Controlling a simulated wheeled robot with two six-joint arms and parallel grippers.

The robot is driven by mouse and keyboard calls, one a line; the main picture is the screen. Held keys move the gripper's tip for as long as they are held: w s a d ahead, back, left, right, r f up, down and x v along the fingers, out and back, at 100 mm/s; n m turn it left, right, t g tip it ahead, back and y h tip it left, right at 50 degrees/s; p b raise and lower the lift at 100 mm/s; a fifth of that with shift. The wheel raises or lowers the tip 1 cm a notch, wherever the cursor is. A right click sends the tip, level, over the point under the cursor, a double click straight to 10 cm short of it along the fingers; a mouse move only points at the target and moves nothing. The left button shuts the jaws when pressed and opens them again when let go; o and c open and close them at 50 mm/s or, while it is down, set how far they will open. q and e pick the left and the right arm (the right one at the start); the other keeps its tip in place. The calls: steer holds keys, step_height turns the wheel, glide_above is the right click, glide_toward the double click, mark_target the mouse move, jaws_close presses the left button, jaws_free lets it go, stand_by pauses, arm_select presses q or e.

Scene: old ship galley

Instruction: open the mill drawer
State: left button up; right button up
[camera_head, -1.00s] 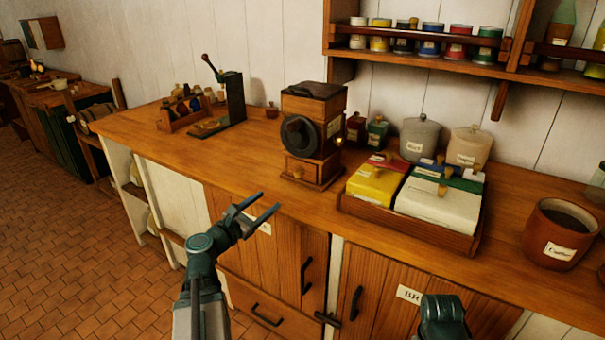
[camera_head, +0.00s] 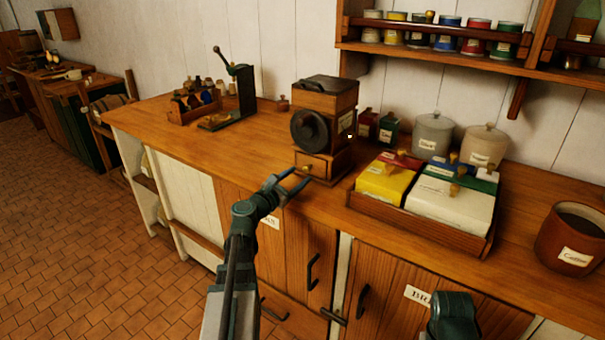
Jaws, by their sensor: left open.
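The wooden coffee mill (camera_head: 324,120) stands on the counter, with a dark round wheel on its front and a dark top. Its small drawer (camera_head: 314,166) is at the base, with a brass knob (camera_head: 306,169), and looks shut. My left gripper (camera_head: 289,182) is open and empty, just in front and to the left of the drawer, its fingers pointing toward the knob. A small gap seems to lie between the fingertips and the knob. Of my right arm only a dark green part shows at the bottom right; its gripper fingers are not visible.
A wooden tray (camera_head: 420,222) with yellow, white and other coloured lidded boxes stands right of the mill. Grey and cream jars (camera_head: 433,134) stand behind it. A brown coffee pot (camera_head: 570,240) is at far right. The counter (camera_head: 240,150) left of the mill is clear up to a bottle rack (camera_head: 193,104).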

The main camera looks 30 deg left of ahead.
mark_target(305, 171)
arm_select(q)
steer(key=shift+w+d, duration=0.15)
steer(key=shift+w, duration=1.4)
jaws_close()
stand_by(0.3)
